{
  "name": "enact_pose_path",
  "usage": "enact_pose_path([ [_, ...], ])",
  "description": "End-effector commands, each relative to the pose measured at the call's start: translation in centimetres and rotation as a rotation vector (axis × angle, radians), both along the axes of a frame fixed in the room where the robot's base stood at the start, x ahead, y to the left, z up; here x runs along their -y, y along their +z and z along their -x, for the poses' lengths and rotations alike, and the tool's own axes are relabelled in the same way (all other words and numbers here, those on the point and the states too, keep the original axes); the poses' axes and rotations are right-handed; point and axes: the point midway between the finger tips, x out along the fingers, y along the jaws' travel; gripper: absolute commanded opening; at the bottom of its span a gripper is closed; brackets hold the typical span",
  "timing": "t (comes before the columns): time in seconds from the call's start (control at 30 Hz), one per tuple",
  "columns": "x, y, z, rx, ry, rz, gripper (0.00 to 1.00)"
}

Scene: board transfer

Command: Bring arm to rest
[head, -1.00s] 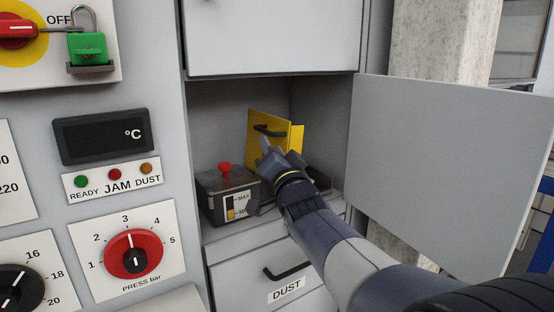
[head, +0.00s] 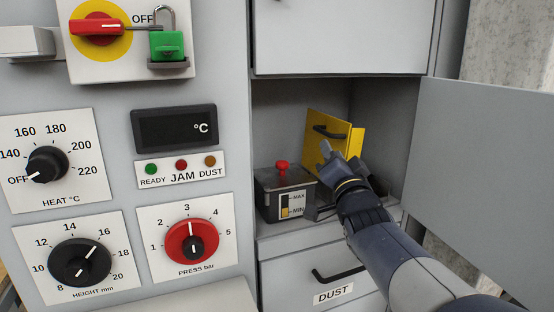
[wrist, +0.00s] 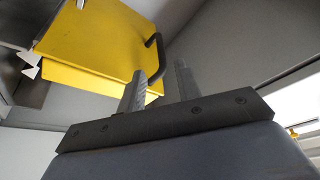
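My gripper (head: 326,148) is inside the open compartment of the grey cabinet, just in front of a yellow panel (head: 345,140) with a dark handle (head: 330,132). In the wrist view my gripper (wrist: 160,69) has its two fingers apart, with a gap between them. My arm reaches in from the lower right.
A grey box with a red knob (head: 282,166) and a level gauge stands left of my gripper. An open cabinet door (head: 480,170) is on the right, close to my arm. A DUST drawer (head: 325,275) is below. The control panel with knobs (head: 190,243) fills the left.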

Motion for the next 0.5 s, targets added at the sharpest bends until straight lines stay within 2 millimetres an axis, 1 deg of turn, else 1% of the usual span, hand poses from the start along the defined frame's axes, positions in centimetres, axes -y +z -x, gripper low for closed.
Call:
enact_pose_path([
  [0.03, -0.1, 0.2, -0.9, -0.001, 0.001, 0.000, 0.33],
  [0.1, -0.2, 0.5, -2.0, -0.001, 0.001, -0.001, 0.33],
  [0.3, -0.3, 1.4, -5.1, -0.001, 0.001, 0.000, 0.33],
  [0.5, -0.4, 2.0, -7.2, -0.001, 0.000, 0.000, 0.33],
])
